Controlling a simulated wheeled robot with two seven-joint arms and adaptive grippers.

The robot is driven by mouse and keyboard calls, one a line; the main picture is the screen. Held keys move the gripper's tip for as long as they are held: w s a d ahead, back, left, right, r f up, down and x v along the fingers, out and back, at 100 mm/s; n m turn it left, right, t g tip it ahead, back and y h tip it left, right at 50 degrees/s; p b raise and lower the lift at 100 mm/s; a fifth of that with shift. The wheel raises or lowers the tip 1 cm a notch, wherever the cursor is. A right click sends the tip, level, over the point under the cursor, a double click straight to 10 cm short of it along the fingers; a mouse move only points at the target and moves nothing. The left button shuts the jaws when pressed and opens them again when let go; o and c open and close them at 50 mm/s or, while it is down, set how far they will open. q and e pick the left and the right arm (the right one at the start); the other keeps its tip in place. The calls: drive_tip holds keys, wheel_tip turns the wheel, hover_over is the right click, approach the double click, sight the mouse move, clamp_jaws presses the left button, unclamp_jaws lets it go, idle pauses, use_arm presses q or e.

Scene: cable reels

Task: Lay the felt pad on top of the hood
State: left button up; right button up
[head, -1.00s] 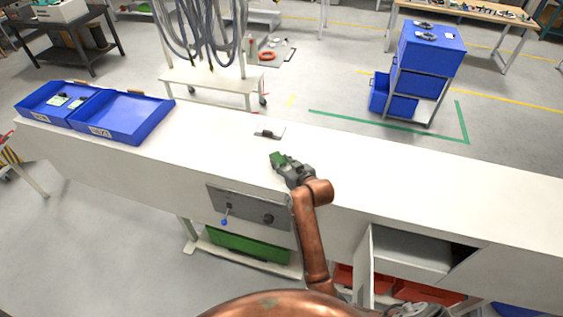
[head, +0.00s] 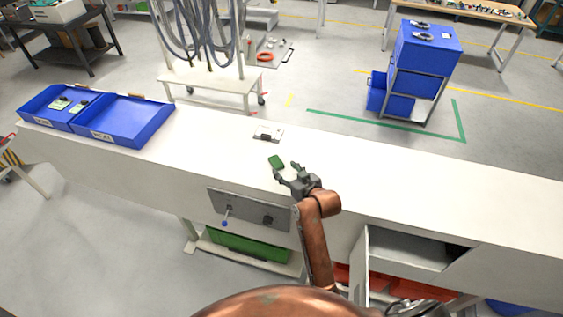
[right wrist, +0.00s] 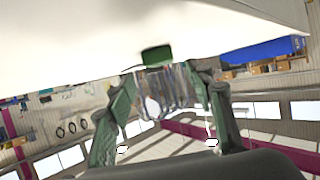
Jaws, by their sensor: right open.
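A small green block-like piece, which I take to be the felt pad (head: 276,161), lies on the long white top surface (head: 380,170). It also shows in the right wrist view (right wrist: 156,55), against the white surface and beyond the fingertips. My right gripper (head: 286,172) is open and empty, just in front of and to the right of the pad, apart from it. In the right wrist view its two fingers (right wrist: 168,95) stand wide apart. I cannot tell for certain which part is called the hood. My left gripper is out of view.
A small pale plate with a dark part (head: 268,134) lies behind the pad. Blue trays (head: 125,118) stand at the left end of the white top. A panel with a knob and lever (head: 248,209) is on the front. The top to the right is clear.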

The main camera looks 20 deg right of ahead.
drive_tip(key=p+v, duration=0.2)
drive_tip(key=v, duration=0.3)
drive_tip(key=shift+s+r, duration=0.1)
drive_tip(key=shift+s, duration=0.15)
drive_tip(key=shift+s+d+r, duration=0.15)
drive_tip(key=shift+s+r, duration=0.1)
drive_tip(key=shift+s, duration=0.3)
